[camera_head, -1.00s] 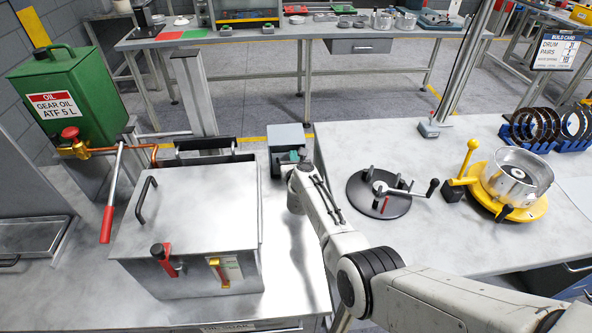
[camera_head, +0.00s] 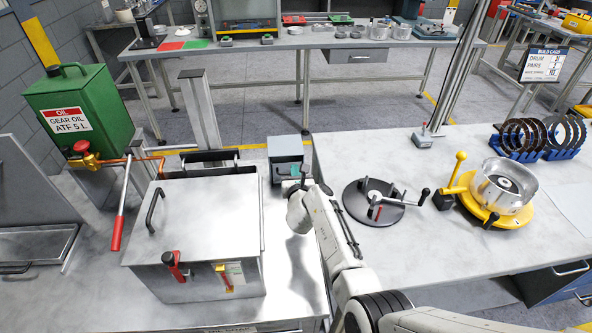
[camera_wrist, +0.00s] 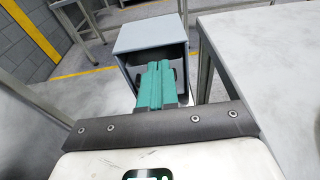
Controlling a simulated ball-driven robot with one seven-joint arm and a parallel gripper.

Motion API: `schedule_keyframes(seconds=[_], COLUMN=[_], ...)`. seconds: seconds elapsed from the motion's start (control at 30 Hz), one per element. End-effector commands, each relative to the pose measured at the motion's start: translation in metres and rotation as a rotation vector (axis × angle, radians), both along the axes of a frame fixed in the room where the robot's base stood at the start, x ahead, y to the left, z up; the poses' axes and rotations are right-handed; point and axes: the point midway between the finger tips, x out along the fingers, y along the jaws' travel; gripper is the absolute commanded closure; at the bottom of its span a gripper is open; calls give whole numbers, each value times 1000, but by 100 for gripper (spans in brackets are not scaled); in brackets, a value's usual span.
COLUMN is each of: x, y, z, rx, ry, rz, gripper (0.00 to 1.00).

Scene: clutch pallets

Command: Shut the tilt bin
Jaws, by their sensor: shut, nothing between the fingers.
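The tilt bin appears to be the small grey-blue box (camera_head: 286,148) beyond the steel tank, near the right side of the left bench. Its front shows a dark opening in the wrist view (camera_wrist: 150,36). My gripper (camera_head: 297,169) is at the near side of this box. In the wrist view the teal fingers (camera_wrist: 156,72) are together and empty, pointing at the dark opening. They overlap the box's lower front, so I cannot tell whether they touch it. The fingers hide part of the bin's front.
A lidded steel tank (camera_head: 195,225) stands left of my arm. A green oil can (camera_head: 80,110) and red-handled lever (camera_head: 122,205) are further left. A black round fixture (camera_head: 373,202) and a yellow-based drum (camera_head: 502,187) sit on the right bench, with clear bench top in front.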

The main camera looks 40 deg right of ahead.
Motion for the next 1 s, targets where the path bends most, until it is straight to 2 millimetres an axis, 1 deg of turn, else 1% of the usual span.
schedule_keyframes(seconds=[0.07,0.17,0.4,0.43,0.47,0.6,1.0], x=[-5,-8,-15,-18,-20,-26,-28], y=[-4,-3,10,12,13,18,20], z=[1,6,14,21,25,31,33], rx=[-8,-9,3,2,0,1,2], ry=[-1,-2,2,1,1,2,2], rz=[-9,-12,2,2,1,1,2], gripper=[100,100,100,100,100,100,100])
